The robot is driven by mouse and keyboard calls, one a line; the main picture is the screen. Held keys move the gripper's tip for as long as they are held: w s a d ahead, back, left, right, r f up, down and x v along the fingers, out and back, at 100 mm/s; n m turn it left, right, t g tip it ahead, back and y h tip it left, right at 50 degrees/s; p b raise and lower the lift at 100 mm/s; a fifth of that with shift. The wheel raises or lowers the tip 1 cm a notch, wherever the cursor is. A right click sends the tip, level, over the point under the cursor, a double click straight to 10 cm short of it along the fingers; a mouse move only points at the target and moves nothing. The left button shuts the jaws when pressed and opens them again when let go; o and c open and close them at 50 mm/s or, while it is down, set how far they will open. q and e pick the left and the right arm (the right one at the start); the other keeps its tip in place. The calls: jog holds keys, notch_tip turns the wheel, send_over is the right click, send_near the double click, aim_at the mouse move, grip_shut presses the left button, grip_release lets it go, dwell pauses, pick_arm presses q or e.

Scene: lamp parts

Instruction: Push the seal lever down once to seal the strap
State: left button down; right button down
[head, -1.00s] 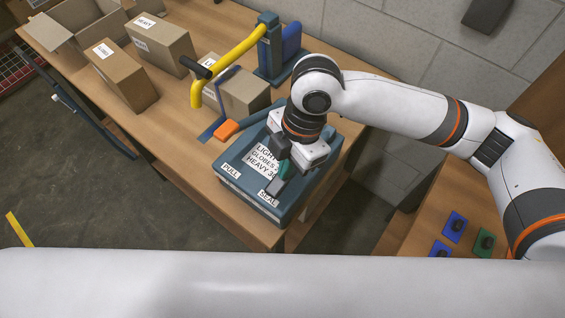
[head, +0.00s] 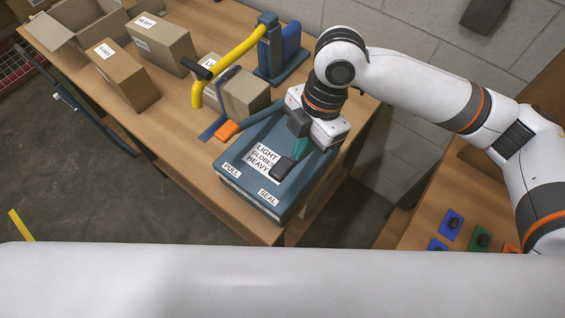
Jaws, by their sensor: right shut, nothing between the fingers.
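The blue sealing machine (head: 237,180) sits at the table's near corner, with PULL and SEAL labels on its front edge. What looks like the seal lever, a green arm (head: 300,148) with a dark grip (head: 281,168), stands over its top on the SEAL side, its grip above the printed label. My right gripper (head: 300,130) is shut and empty, just behind and above the lever. Its fingertips are partly hidden, so I cannot tell whether they touch it. A dark blue strap (head: 218,103) runs by a cardboard box (head: 246,93). My left gripper is out of view.
A yellow arm with a black grip (head: 235,63) reaches over the strapped box. More cartons (head: 126,76) stand at the far left. Blue and green blocks (head: 453,224) lie on a lower surface at right.

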jog(key=b+v, duration=0.1)
jog(key=v, duration=0.8)
jog(key=shift+r, duration=0.15)
jog(key=shift+s, duration=0.15)
dwell(0.4)
